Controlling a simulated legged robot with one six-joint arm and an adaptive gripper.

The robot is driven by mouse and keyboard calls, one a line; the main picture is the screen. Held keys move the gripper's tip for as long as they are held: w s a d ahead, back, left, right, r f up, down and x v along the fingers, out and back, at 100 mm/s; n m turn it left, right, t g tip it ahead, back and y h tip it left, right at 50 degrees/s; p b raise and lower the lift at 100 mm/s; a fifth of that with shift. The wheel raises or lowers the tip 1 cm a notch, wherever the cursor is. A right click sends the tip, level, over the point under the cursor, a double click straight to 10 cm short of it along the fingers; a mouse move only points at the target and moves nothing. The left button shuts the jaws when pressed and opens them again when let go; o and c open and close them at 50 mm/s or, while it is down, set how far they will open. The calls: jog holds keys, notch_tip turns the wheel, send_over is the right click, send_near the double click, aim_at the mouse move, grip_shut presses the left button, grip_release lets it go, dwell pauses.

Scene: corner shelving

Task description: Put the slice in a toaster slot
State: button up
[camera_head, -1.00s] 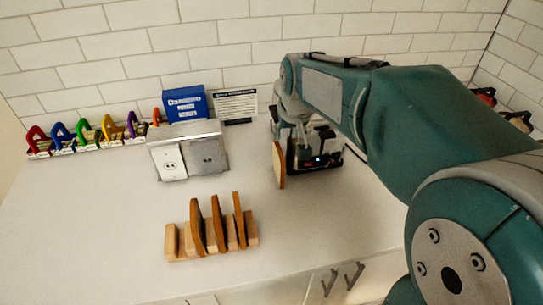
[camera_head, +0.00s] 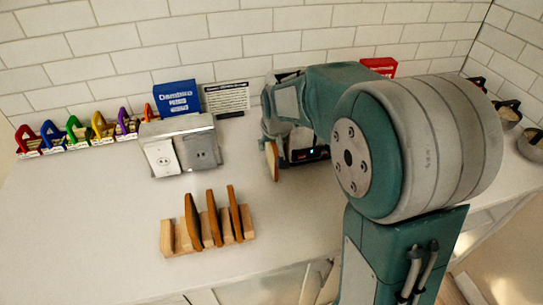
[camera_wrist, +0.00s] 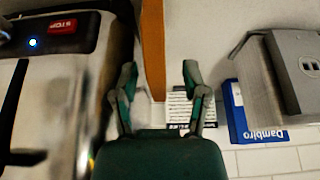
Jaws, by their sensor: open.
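My gripper (camera_wrist: 159,72) is open in the wrist view, one finger on each side of the edge of an upright bread slice (camera_wrist: 153,40), with a gap to both. In the head view the slice (camera_head: 271,161) stands on edge at the toaster's left side, below my wrist; what supports it is unclear. The toaster (camera_head: 308,154) is mostly hidden behind my arm, showing a dark front with a blue light. In the wrist view the metal toaster (camera_wrist: 62,85) fills the left, with a red STOP label and a dark slot. The slice is outside the slots.
A wooden rack (camera_head: 167,238) holds three brown slices (camera_head: 192,222) at front centre. A grey outlet box (camera_head: 183,145), a blue Dambiro box (camera_head: 176,98) and a printed card (camera_head: 227,99) stand near the wall. Coloured holders (camera_head: 75,133) line the back left. The left counter is clear.

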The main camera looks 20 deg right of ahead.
jog(key=shift+f, duration=0.2)
grip_shut()
jog(key=shift+r, duration=0.1)
